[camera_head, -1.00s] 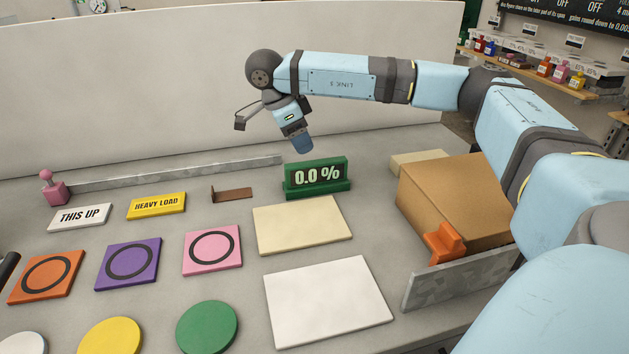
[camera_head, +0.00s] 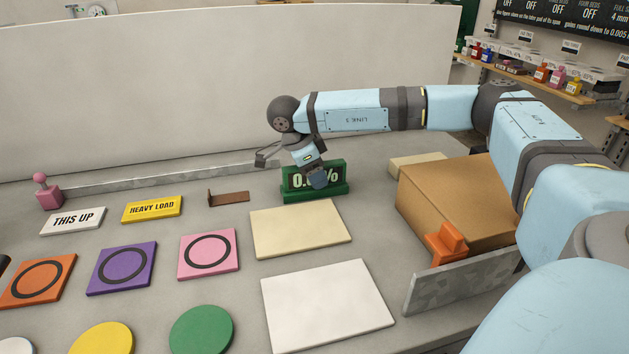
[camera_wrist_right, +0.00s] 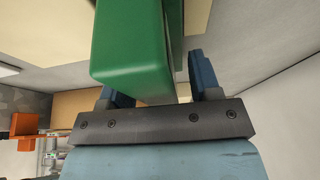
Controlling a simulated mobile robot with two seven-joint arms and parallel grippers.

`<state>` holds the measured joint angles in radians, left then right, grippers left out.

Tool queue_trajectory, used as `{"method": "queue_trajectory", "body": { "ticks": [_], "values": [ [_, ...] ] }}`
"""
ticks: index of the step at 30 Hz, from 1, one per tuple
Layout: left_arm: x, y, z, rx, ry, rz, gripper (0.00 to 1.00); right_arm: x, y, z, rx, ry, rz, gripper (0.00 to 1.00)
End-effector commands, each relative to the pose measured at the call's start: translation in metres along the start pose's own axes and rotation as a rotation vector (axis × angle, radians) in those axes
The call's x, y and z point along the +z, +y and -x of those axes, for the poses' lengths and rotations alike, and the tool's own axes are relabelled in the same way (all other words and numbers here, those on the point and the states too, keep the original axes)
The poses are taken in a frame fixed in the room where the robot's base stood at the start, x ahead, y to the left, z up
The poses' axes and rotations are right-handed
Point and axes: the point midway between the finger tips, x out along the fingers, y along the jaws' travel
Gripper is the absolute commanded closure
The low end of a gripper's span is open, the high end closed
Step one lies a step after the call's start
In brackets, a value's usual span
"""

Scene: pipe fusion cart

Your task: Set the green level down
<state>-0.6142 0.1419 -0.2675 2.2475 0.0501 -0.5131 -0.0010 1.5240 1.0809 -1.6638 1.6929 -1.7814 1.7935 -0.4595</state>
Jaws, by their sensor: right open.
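The green level (camera_head: 297,192) stands upright on the grey table in the head view, its display partly covered by my right gripper (camera_head: 319,178). In the right wrist view, the green level (camera_wrist_right: 130,55) reaches between the two blue fingers of my right gripper (camera_wrist_right: 160,82). The fingers are apart, one on each side of the level; a gap shows on the right side, and contact on the left side cannot be told. My left gripper is in neither view.
A cream board (camera_head: 300,228) and a white board (camera_head: 327,306) lie in front of the level. A cardboard box (camera_head: 460,200) with an orange piece (camera_head: 445,243) stands to the right, behind a grey plate (camera_head: 465,280). A brown bracket (camera_head: 229,198) lies left.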

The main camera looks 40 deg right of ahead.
Motion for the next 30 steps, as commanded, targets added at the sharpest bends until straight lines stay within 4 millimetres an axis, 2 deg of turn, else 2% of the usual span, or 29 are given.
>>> {"method": "queue_trajectory", "body": {
  "ticks": [1,6,9,17,22,26,30],
  "values": [
    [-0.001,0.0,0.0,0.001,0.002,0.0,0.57,0.0,0.0,0.0,0.0,0.0,0.0,0.43],
    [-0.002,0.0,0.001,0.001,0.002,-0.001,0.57,0.0,0.0,0.0,0.0,0.0,0.0,0.82],
    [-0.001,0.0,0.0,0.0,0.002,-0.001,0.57,0.0,0.0,0.0,0.0,0.0,0.0,1.0],
    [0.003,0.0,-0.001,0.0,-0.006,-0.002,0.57,0.0,0.0,0.002,0.0,0.0,0.0,1.0],
    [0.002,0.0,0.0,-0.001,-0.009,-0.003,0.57,-0.004,0.0,0.011,-0.001,-0.001,-0.001,1.0],
    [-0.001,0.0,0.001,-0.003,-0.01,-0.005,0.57,-0.011,0.0,0.029,-0.001,-0.002,-0.001,1.0],
    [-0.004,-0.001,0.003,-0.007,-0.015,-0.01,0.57,-0.024,-0.001,0.059,-0.003,-0.003,-0.001,1.0]
  ]
}}
